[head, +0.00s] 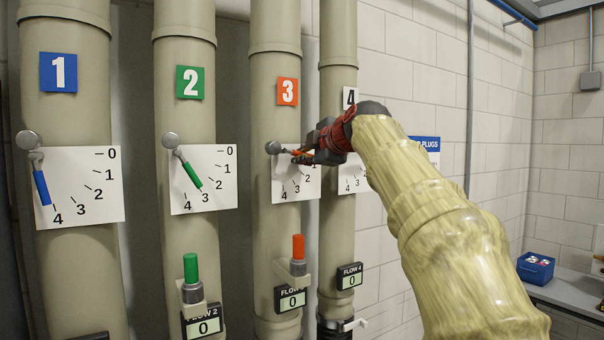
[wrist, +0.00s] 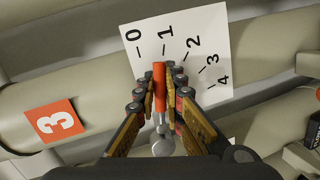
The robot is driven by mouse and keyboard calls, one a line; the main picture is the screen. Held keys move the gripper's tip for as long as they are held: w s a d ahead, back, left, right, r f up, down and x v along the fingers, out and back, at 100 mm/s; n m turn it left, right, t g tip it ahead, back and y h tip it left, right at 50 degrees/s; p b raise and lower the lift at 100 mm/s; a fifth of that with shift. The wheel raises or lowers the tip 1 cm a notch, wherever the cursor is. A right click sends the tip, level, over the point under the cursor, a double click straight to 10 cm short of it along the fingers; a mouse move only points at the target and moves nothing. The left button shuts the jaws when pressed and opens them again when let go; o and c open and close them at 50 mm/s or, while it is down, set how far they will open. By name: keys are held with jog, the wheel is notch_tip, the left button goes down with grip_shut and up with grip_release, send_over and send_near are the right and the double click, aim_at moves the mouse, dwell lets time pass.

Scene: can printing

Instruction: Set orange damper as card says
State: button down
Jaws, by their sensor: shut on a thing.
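The orange damper handle (wrist: 159,78) on duct 3 is between the fingers of my gripper (wrist: 161,92), which is shut on it. In the wrist view it points close to the 1 mark, slightly toward the 0 side, on the white 0-to-4 dial plate (wrist: 213,55). In the head view my gripper (head: 308,152) comes from the right and hides part of the orange handle and the upper marks of the dial plate (head: 288,187). The round grey pivot (head: 273,147) shows at the left. The orange number 3 tag (head: 288,91) is above. No instruction card is readable.
The blue handle (head: 41,187) and green handle (head: 191,174) are on ducts to the left. An orange-topped fitting (head: 298,247) and green-topped fitting (head: 190,268) stand below. The flow 3 display (head: 291,300) reads 0. A blue box (head: 535,266) sits at right.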

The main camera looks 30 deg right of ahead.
jog(key=shift+r+n+h+b, duration=0.45)
jog(key=shift+n+b, duration=0.3)
jog(key=shift+n, duration=0.25)
jog(key=shift+r, duration=0.15)
jog(key=c, duration=2.1)
grip_release()
jog(key=shift+c, duration=0.2)
jog(key=v, duration=1.2)
jog(key=shift+d, duration=0.1)
